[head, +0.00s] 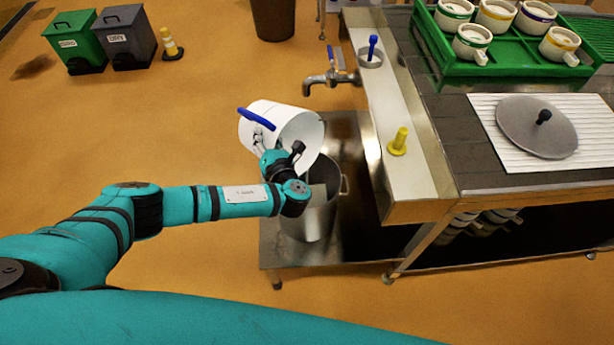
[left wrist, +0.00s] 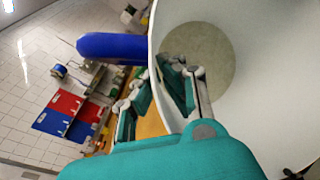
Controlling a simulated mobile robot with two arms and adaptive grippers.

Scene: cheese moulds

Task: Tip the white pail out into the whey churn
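The white pail (head: 264,117) with its blue grip (head: 257,119) is in the air, tilted well over, its mouth facing down and to the right over the whey churn. My left gripper (head: 264,152) is shut on the pail's rim wall. In the left wrist view, one finger of the gripper (left wrist: 158,95) is inside the white pail (left wrist: 265,95) and the other outside. A beige-grey round area shows in the pail; I cannot tell whether it is bottom or contents. The metal whey churn (head: 317,213) stands upright on a low steel shelf, partly hidden by my wrist. My right gripper is out of view.
A tap (head: 330,80) juts out above and behind the churn. The steel counter (head: 420,180) on the right bears a yellow object (head: 399,141), a round lid (head: 535,128) and a green tray (head: 435,40) of moulds.

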